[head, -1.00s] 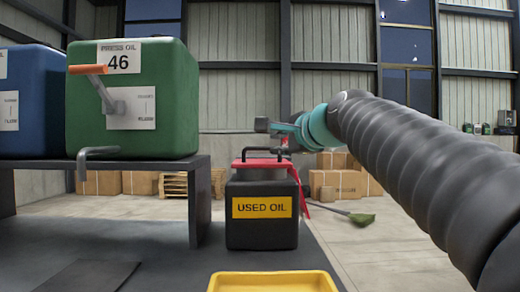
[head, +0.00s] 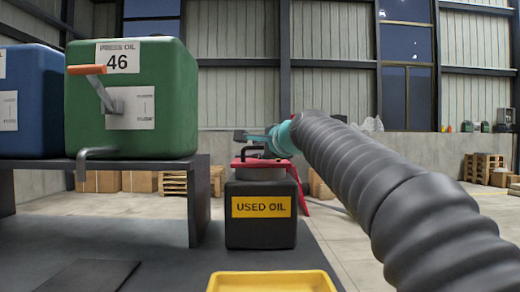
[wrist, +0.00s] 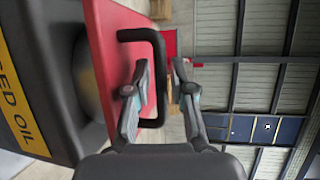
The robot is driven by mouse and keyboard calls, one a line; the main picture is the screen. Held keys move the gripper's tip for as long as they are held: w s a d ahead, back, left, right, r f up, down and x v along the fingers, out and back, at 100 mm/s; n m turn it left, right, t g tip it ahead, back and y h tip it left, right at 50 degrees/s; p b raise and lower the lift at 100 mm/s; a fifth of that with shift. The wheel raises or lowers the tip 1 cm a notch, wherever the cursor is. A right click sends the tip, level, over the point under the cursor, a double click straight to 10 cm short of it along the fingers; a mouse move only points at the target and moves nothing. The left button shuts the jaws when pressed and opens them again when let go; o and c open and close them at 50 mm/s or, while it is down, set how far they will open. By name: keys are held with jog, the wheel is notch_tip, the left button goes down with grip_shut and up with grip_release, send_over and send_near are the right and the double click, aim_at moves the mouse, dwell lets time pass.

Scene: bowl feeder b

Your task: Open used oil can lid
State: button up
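The black used oil can (head: 261,232) with its yellow label stands on the dark floor in the head view; it also shows at the left of the wrist view (wrist: 40,60). Its red lid (head: 245,163) lies over the grey neck and seems closed; the lid shows in the wrist view (wrist: 105,45) too. A black loop handle (wrist: 158,50) rises from the lid. My gripper (wrist: 160,64) is open, with one finger inside the loop and one outside, and the handle bar between them with gaps seen. In the head view my gripper (head: 258,136) is above the lid, its fingers partly hidden.
A green press oil tank (head: 165,110) with a crank and a blue tank (head: 30,100) stand on a dark bench (head: 200,190) to the left. A yellow tray (head: 270,282) lies in front of the can. Boxes (head: 482,168) stand far behind.

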grip_shut()
